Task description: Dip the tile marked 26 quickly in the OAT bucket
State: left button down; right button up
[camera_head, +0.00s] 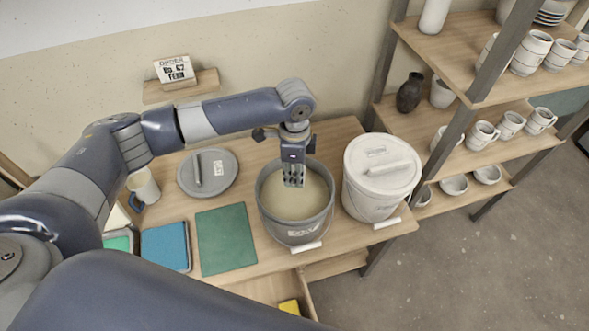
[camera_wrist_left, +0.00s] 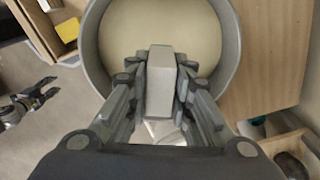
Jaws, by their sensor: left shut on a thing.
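My left gripper (camera_head: 293,184) points down inside the rim of an open grey bucket (camera_head: 290,232). The bucket holds pale beige glaze (camera_head: 312,203); I cannot read the writing on its label (camera_head: 300,233). In the left wrist view the gripper (camera_wrist_left: 160,85) is shut on a pale grey tile (camera_wrist_left: 160,75), seen end-on above the glaze. The fingers mostly hide the tile in the head view, and its number does not show. I cannot tell whether its lower end touches the glaze. My right gripper (camera_wrist_left: 42,92) shows small in the left wrist view, fingers apart, empty, away from the bucket.
A white lidded bucket (camera_head: 372,205) stands right of the open one. A loose grey lid (camera_head: 222,184), a mug (camera_head: 143,187), a green mat (camera_head: 226,240) and a blue tray (camera_head: 165,246) are to the left. Shelves (camera_head: 440,115) with pottery stand at right.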

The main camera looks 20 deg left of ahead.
aim_at(294, 181)
pick_arm(q)
jog(key=shift+f+b, duration=0.6)
jog(key=shift+f, duration=1.6)
notch_tip(294, 181, down, 5)
jog(key=shift+f+b, duration=0.1)
jog(key=shift+b, duration=0.55)
jog(key=shift+p, duration=0.35)
notch_tip(294, 181, up, 6)
jog(key=p, duration=0.7)
dwell(0.9)
